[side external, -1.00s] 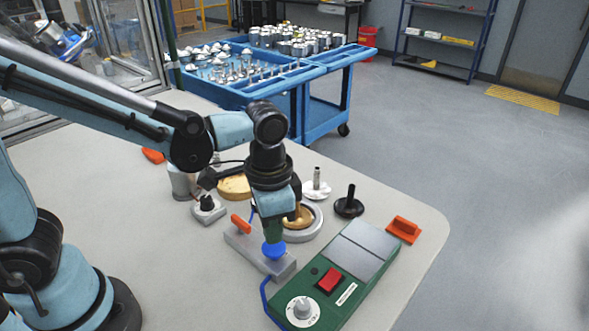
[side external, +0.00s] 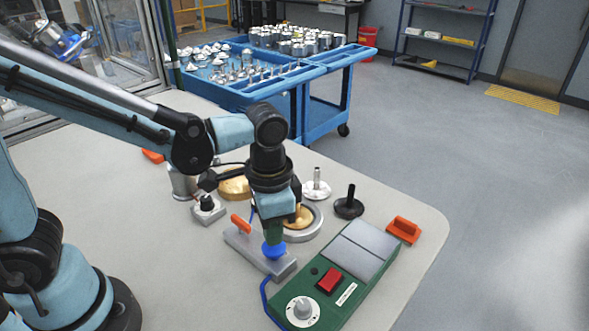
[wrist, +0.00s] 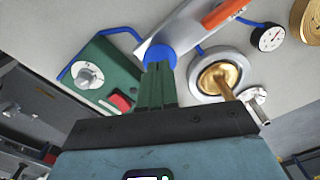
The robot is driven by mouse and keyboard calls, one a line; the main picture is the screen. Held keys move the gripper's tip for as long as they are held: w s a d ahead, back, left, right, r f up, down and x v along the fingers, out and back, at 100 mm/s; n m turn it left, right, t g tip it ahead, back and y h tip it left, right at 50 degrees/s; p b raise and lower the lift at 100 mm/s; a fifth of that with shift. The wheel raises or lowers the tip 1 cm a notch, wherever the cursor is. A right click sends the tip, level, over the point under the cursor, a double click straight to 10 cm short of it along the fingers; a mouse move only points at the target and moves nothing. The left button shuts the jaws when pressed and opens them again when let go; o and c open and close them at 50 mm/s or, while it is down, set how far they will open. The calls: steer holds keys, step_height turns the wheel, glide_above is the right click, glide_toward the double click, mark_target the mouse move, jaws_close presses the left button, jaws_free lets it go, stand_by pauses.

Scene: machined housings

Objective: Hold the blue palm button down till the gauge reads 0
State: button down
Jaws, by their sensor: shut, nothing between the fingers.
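The blue palm button (side external: 274,251) sits on a grey metal block (side external: 245,247) near the front of the table. It also shows in the wrist view (wrist: 160,54). My gripper (side external: 273,241) points down at the button. Its green fingers are shut with nothing between them, and their tips meet the button's top in both views. How far the button is pressed in cannot be told. The gauge (wrist: 270,38), a small white round dial with a dark needle, shows at the upper right of the wrist view. Its reading is too small to make out.
A green control box (side external: 330,290) with a red switch and white knob lies to the right. A ring with a brass centre (side external: 301,222) and a black knobbed part (side external: 349,204) stand behind.

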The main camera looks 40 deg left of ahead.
steer(key=shift+f, duration=1.05)
steer(key=shift+r, duration=0.1)
stand_by(0.7)
steer(key=shift+r, duration=2.6)
steer(key=shift+a, duration=0.1)
steer(key=a+r+n+t, duration=0.3)
steer(key=a+n+t, duration=0.3)
steer(key=a, duration=0.6)
steer(key=shift+s+a+t, duration=0.2)
steer(key=shift+s+t, duration=0.2)
steer(key=shift+t, duration=0.2)
steer(key=shift+r, duration=0.1)
